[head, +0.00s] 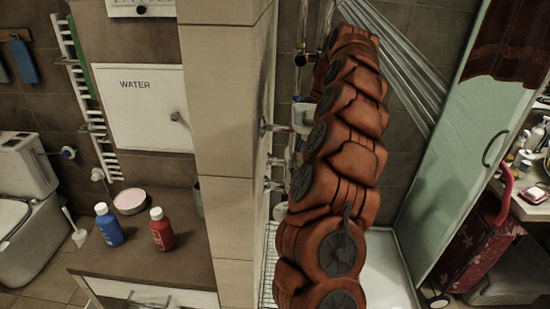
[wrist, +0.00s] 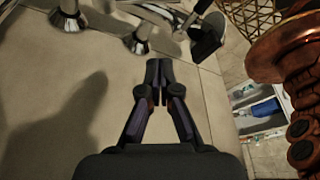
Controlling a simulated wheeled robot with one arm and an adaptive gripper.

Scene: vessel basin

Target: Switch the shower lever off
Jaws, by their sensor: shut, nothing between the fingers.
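Chrome shower fittings (head: 272,128) stick out from the side of the tiled wall in the head view, left of my arm. Streaks of water (head: 392,62) spray at the upper right, so the shower is running. In the wrist view, chrome wall fittings (wrist: 138,42) show at the top, and a dark-faced chrome piece (wrist: 207,38) sits at the upper right. I cannot tell for certain which piece is the lever. My gripper (wrist: 158,68) is shut and empty, a little below these fittings in the picture and apart from them. In the head view my arm hides the gripper.
A tiled pillar (head: 225,150) stands left of my arm. A counter (head: 125,240) holds a blue bottle (head: 109,225), a red bottle (head: 161,229) and a round pink-topped container (head: 130,201). A pale green glass panel (head: 470,140) stands at the right. The white shower tray (head: 385,275) is clear.

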